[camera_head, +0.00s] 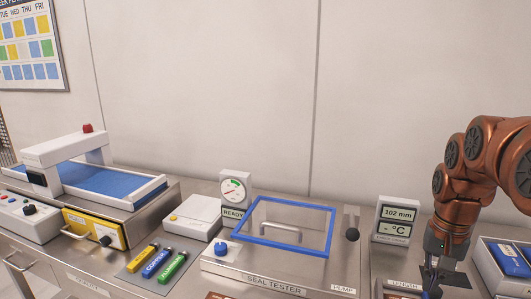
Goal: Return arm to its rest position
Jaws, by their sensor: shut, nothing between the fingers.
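My copper-coloured arm reaches in from the right edge of the head view. My gripper (430,279) points down at the lower right, in front of the small display that reads 102 mm (398,214). Its fingers are dark and small in the picture, and they are shut with nothing seen between them. The bottom of the frame is close below the fingertips.
A seal tester (262,271) with a blue-framed clear lid (290,213) stands at centre. A dial gauge (235,190) is behind it. Left are coloured tubes (157,262), a yellow drawer (93,228) and a blue-belted conveyor (110,181).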

